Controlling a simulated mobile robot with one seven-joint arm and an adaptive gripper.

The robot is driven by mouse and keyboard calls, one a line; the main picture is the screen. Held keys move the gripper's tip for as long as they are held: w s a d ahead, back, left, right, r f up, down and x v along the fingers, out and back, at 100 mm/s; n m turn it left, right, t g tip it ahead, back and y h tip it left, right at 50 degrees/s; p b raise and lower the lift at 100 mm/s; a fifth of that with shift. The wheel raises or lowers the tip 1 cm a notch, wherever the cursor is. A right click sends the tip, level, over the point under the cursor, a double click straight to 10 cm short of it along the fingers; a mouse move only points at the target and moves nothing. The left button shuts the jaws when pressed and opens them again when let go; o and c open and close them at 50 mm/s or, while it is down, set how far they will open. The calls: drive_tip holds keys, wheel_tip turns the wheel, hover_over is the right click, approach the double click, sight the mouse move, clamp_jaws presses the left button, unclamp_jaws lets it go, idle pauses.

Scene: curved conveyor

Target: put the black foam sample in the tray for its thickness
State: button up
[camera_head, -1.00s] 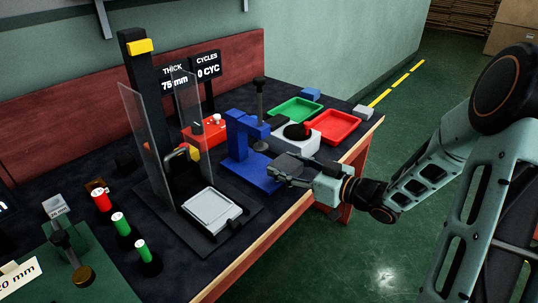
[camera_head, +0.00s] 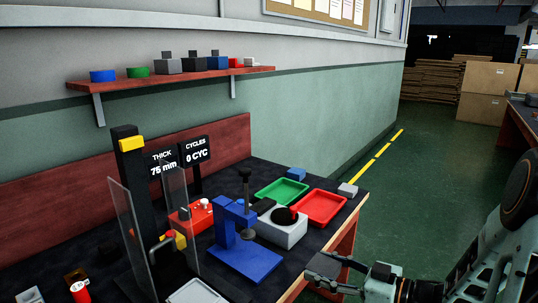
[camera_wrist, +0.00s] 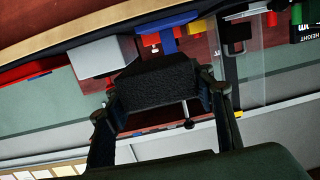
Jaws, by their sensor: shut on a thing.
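The black foam sample (camera_wrist: 158,86) is a dark rough block between my two fingers in the wrist view. My gripper (camera_wrist: 165,100) is shut on it. In the head view my gripper (camera_head: 328,272) is at the lower right, off the table's front edge, with the dark sample (camera_head: 322,265) at its tips. The green tray (camera_head: 281,191) and the red tray (camera_head: 320,207) lie side by side at the table's right end. Both look empty. The thickness display (camera_head: 163,168) reads 75 mm.
A clear-panelled press (camera_head: 128,235) is at left. A blue block (camera_head: 296,174) and a grey block (camera_head: 347,190) flank the trays.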

wheel_tip(320, 180, up, 21)
drive_tip(key=m+t+h+p, duration=0.4)
drive_tip(key=h+p, duration=0.1)
drive_tip(key=p, duration=2.1)
drive_tip(key=shift+m+t, duration=0.3)
drive_tip(key=shift+m, duration=0.1)
drive_tip(key=shift+a, duration=0.1)
drive_tip(key=a+f+n+g+y+b, duration=0.1)
drive_tip(key=f+b, duration=0.6)
drive_tip(key=b, duration=0.2)
drive_tip(key=a+f+n+g+y+b, duration=0.1)
drive_tip(key=f+n+y+b, duration=0.1)
drive_tip(key=f+b, duration=0.5)
drive_tip(key=a+f+n+g+y+b, duration=0.1)
drive_tip(key=f+g+b, duration=0.1)
drive_tip(key=f+b, duration=0.5)
drive_tip(key=shift+s+a+f+n+y+b, duration=0.3)
drive_tip(key=shift+a+b, duration=0.1)
drive_tip(key=shift+b, duration=2.1)
drive_tip(key=b, duration=0.3)
hover_over(252, 258)
drive_tip(key=v, duration=0.2)
drive_tip(key=shift+s+f, duration=0.1)
drive_tip(key=shift+f, duration=0.05)
drive_tip(key=x, duration=0.2)
drive_tip(key=shift+a, duration=0.25)
drive_tip(key=shift+d+f+b, duration=0.2)
drive_tip(key=shift+f+b, duration=0.5)
drive_tip(key=shift+f, duration=0.65)
